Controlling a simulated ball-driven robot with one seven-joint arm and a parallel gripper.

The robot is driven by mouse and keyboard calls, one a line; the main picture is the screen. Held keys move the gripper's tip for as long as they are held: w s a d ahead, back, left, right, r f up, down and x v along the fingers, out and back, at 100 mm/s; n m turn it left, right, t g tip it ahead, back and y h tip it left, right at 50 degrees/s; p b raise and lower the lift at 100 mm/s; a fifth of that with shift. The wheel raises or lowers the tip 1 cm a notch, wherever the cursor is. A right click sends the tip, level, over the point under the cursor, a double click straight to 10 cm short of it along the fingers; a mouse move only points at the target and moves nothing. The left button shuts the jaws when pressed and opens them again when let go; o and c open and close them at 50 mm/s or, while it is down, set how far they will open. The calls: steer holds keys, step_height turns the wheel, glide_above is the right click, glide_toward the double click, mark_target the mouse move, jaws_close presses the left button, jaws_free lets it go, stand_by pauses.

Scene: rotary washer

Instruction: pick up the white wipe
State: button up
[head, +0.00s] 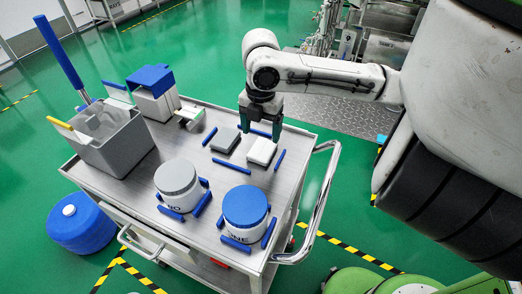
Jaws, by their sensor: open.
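The white wipe (262,151) is a small, thick white block lying flat on the metal cart top (165,140), between short blue strips. A grey block of similar size (225,140) lies just to its left. My gripper (261,131) hangs from the arm with its fingers pointing down, open and with nothing seen between them. In the picture its fingertips are just above the white wipe, near its far side. I cannot tell their exact height over the cart. No part of the wipe is clearly hidden.
A grey-lidded tub (177,184) and a blue-lidded tub (245,208) stand nearer on the cart. A grey bin (112,142) with tools and a blue-and-white box (153,92) stand left. A chrome handle (323,205) edges the right side. A blue container (81,224) is on the floor.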

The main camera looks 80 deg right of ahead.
mark_target(261, 151)
steer(key=shift+a+f, duration=0.15)
steer(key=shift+f, duration=1.55)
steer(key=shift+a+f, duration=0.1)
steer(key=shift+f, duration=1.55)
steer(key=shift+c, duration=0.3)
steer(key=c, duration=0.8)
steer(key=shift+r, duration=0.15)
step_height(261, 151, up, 10)
steer(key=shift+f+p, duration=0.1)
steer(key=shift+p, duration=0.2)
